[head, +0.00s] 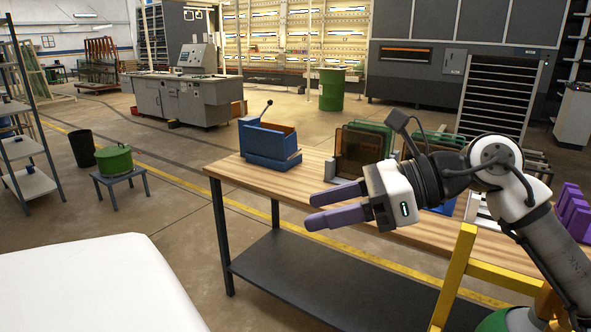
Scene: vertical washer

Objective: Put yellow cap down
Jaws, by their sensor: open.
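I see no yellow cap in the head view. My gripper (313,210) has two purple fingers, pointing left and held apart with nothing between them. It hangs over the wooden-topped workbench (240,179), near its front edge in the picture. My arm comes in from the right and hides part of the bench top behind it.
A blue box-like device (272,145) with a black-knobbed lever stands on the bench. Behind my gripper is a rack of brown and green panes (360,150). Purple upright pieces (574,212) stand at the right. A yellow frame (455,275) rises at lower right.

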